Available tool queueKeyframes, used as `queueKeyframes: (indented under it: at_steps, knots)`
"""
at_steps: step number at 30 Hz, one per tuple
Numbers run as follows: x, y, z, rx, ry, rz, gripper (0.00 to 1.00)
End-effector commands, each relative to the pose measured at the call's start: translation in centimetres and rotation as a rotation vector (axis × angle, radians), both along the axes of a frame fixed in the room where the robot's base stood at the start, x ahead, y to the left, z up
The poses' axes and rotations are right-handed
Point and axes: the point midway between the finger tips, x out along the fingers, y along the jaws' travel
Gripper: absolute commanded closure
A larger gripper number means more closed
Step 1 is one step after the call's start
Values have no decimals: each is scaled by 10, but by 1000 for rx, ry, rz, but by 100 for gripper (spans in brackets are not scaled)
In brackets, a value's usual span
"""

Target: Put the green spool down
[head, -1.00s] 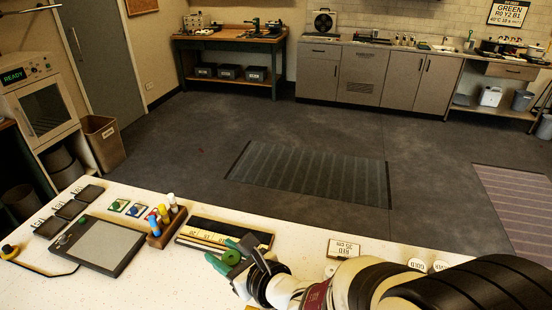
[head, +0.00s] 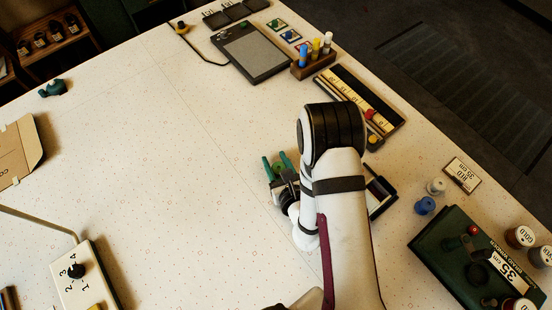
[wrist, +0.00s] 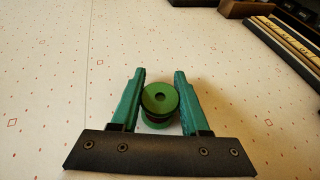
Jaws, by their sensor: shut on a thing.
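In the head view my gripper (head: 278,167) is over the open white table (head: 190,190), left of the ruler tray. There my arm and the fingers hide most of the spool. I cannot tell whether the spool's base touches the table.
The ruler tray (head: 345,88) and a wooden rack (head: 312,66) of coloured pens stand behind. A blue spool (head: 425,205) and a white spool (head: 436,186) stand at right near a green box (head: 455,245). A switch box (head: 82,275) is front left. The table left of my gripper is clear.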

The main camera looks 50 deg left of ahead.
Motion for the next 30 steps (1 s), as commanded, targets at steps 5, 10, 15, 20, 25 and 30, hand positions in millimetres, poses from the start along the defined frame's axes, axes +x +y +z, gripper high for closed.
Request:
queueKeyframes:
  at_steps: [5, 10, 15, 20, 25, 30]
  knots:
    - [0, 0, 0, 1, 0, 0, 100]
    - [0, 0, -2, 1, 0, 0, 42]
    - [0, 0, -2, 1, 0, 0, 25]
    - [0, 0, -2, 1, 0, 0, 25]
    - [-5, -16, 8, -1, 1, -1, 25]
    - [-13, -42, 19, -1, 1, -1, 25]
